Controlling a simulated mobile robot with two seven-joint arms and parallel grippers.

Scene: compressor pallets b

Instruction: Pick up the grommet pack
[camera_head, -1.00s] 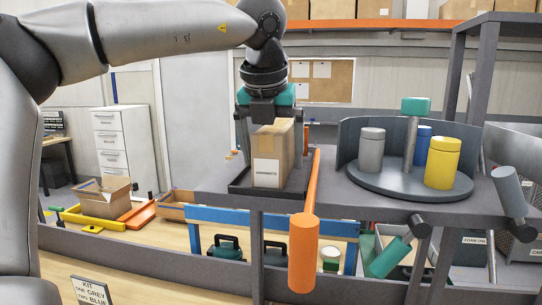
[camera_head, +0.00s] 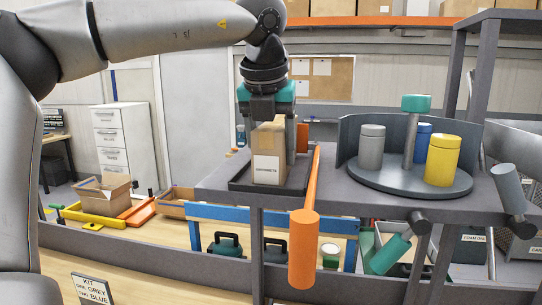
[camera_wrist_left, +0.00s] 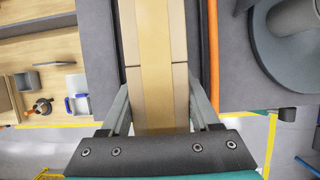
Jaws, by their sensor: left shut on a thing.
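The grommet pack (camera_head: 267,160) is a brown cardboard box with tape and a white label reading something like "GROMMETS". It stands in the dark shallow tray (camera_head: 238,184) on the grey shelf in the head view. My left gripper (camera_head: 267,122) points down over it, with its fingers on either side of the box. The wrist view shows the pack (camera_wrist_left: 160,60) between the two fingers (camera_wrist_left: 160,105), and the gripper is shut on it. I cannot tell whether the box bottom touches the tray. My right gripper is not in view.
An orange bar (camera_head: 304,235) runs along the shelf just right of the tray. A round turntable (camera_head: 400,183) farther right holds a grey canister (camera_head: 371,148), a blue one (camera_head: 423,142) and a yellow one (camera_head: 442,160). An open carton (camera_head: 103,193) stands on the lower bench at left.

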